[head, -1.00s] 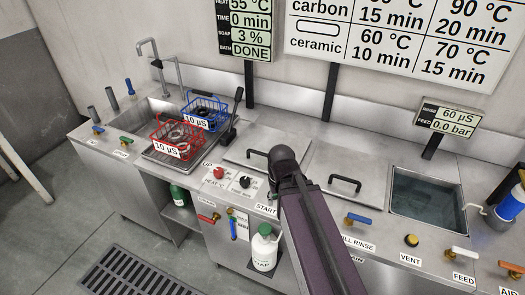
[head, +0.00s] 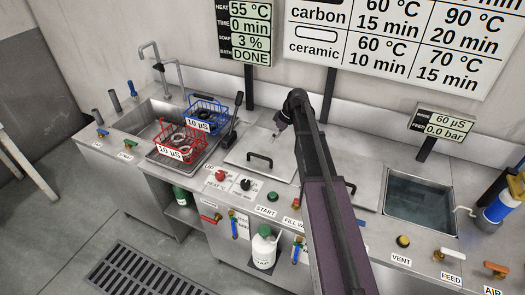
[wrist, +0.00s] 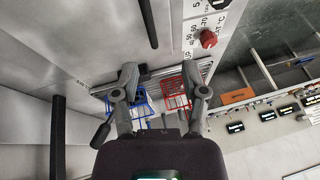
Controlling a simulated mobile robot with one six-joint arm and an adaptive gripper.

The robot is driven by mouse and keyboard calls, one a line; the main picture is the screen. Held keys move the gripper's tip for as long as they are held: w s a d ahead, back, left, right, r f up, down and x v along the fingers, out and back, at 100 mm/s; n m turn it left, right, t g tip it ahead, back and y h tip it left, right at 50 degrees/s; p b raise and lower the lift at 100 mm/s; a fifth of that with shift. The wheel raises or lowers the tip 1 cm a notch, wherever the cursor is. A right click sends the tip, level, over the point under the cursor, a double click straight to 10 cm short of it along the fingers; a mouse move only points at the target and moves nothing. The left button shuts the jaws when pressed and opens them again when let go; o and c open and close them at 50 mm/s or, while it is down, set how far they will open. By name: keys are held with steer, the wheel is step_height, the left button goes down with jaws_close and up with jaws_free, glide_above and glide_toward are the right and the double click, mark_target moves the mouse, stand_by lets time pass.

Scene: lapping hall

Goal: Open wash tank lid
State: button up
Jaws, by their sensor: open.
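The wash tank lid (head: 238,151) is a flat steel plate, lying closed in the counter left of my arm. Its black bar handle (head: 260,158) stands near the front edge. A dark bar that looks like this handle (wrist: 148,22) shows at the top of the wrist view. My gripper (head: 279,131) is over the back right part of the lid, behind the handle and apart from it. In the wrist view, my gripper (wrist: 160,84) is open with two spread fingers and nothing between them. My arm hides the lid's right side.
A second lid (head: 364,192) with a handle lies to the right, partly behind my arm. An open water tank (head: 420,198) is beyond it. Red (head: 181,143) and blue (head: 207,115) baskets stand left, by a black lever (head: 234,118). Sign posts rise behind the counter.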

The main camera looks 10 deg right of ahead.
steer(key=shift+w+d+r+n, duration=0.2)
steer(key=shift+w+d, duration=0.05)
steer(key=shift+w, duration=0.3)
steer(key=shift+w+d+r+n, duration=0.2)
steer(key=shift+w+d, duration=0.05)
steer(key=shift+w, duration=0.25)
steer(key=shift+f, duration=0.1)
steer(key=b+x, duration=1.2)
steer(key=x, duration=0.1)
steer(key=shift+w+a+f, duration=0.1)
steer(key=shift+a+f, duration=0.1)
steer(key=shift+a, duration=0.15)
jaws_close()
